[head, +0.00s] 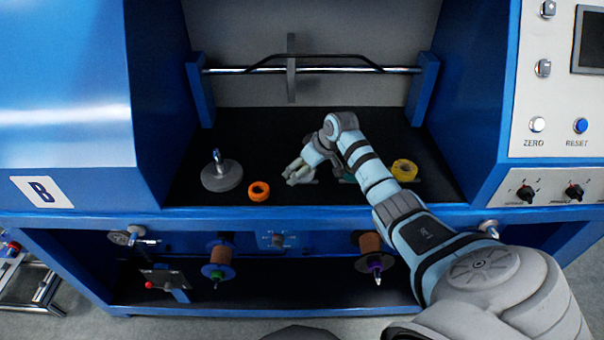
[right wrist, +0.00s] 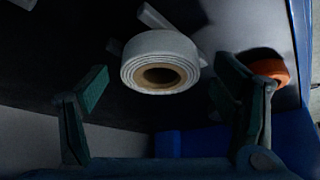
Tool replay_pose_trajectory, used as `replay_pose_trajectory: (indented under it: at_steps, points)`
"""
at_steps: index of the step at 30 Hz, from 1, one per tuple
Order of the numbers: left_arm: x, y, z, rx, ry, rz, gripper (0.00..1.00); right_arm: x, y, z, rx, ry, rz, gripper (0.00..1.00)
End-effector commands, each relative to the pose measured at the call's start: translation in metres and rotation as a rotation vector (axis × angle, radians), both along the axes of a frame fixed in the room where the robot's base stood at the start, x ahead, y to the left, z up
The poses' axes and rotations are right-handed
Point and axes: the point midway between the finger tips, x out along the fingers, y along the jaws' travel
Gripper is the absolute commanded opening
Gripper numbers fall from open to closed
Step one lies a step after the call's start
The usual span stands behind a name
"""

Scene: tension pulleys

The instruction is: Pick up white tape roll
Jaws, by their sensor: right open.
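The white tape roll (right wrist: 178,50) shows in the right wrist view, with a brown core and its round opening visible. It lies on the dark work surface (right wrist: 110,20), between the line of the two fingers and a little beyond their tips. My right gripper (right wrist: 163,84) is open, with nothing between its fingers. In the head view my right gripper (head: 298,171) is low over the black work surface, and I cannot clearly tell the white roll from it there. My left gripper is not in view.
An orange roll (head: 258,191) lies left of my right gripper; it also shows in the right wrist view (right wrist: 272,70). A grey disc with a post (head: 221,176) stands further left. A yellow roll (head: 404,170) lies right of my forearm. A metal bar (head: 230,70) spans the back.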

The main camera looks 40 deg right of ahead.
Motion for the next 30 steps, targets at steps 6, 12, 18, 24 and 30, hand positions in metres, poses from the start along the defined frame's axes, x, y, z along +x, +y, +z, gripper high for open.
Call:
replay_pose_trajectory:
  at_steps: [6,12,18,24,30]
  points:
    - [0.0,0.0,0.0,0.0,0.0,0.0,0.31,0.001,0.0,0.0,-0.001,-0.001,0.0,0.78]
    - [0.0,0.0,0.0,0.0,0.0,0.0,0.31,0.0,0.0,0.0,-0.001,-0.001,0.0,0.46]
    - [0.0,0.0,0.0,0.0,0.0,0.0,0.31,0.0,0.0,0.0,-0.001,-0.001,0.0,0.28]
    - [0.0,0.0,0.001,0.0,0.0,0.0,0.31,0.001,0.0,0.003,-0.001,-0.001,0.0,0.28]
    - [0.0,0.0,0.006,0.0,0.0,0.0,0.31,0.001,0.0,0.033,-0.002,-0.005,0.001,0.28]
